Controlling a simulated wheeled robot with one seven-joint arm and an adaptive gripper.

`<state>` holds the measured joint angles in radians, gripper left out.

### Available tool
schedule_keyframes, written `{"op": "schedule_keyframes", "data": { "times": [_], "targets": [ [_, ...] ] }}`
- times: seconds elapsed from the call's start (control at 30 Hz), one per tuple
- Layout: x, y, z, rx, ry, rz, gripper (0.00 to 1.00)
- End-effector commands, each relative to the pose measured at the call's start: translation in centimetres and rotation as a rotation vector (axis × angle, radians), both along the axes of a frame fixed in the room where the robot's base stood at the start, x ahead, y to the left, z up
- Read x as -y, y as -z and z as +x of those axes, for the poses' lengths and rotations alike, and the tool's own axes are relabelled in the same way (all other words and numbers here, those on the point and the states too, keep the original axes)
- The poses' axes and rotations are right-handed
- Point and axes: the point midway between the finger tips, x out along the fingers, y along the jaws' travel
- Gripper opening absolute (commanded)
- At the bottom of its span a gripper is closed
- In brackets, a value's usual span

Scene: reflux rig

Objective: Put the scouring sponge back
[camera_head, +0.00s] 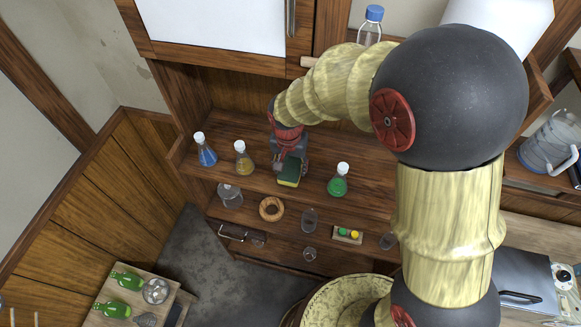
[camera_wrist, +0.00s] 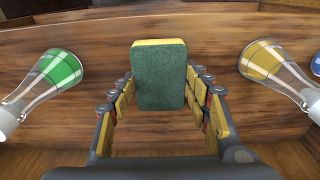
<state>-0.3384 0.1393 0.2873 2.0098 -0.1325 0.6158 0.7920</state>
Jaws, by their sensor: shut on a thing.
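The scouring sponge, with a green face and a yellow layer, is between the fingers of my gripper (camera_head: 290,168). In the wrist view the sponge (camera_wrist: 158,76) stands upright with its green face toward the camera, and the fingers of my gripper (camera_wrist: 160,105) press on both its sides. In the head view the sponge (camera_head: 289,181) shows just below the fingertips, over the wooden shelf (camera_head: 313,184). I cannot tell whether its lower edge touches the shelf.
A flask of green liquid (camera_head: 338,184) stands to the right of my gripper. Flasks of yellow (camera_head: 243,163) and blue liquid (camera_head: 206,154) stand to the left. Below are a glass beaker (camera_head: 230,196), a cork ring (camera_head: 271,209) and a small rack (camera_head: 347,236).

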Motion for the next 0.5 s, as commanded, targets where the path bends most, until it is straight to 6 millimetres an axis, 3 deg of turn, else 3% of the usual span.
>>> {"op": "schedule_keyframes", "data": {
  "times": [0.13, 0.47, 0.5],
  "targets": [
    [0.0, 1.2, 0.0, 0.0, -0.001, 0.001, 0.28],
    [0.0, 1.6, 0.0, 0.001, -0.001, 0.0, 0.28],
    [0.0, 1.7, 0.0, 0.001, -0.001, 0.0, 0.48]
  ]
}}
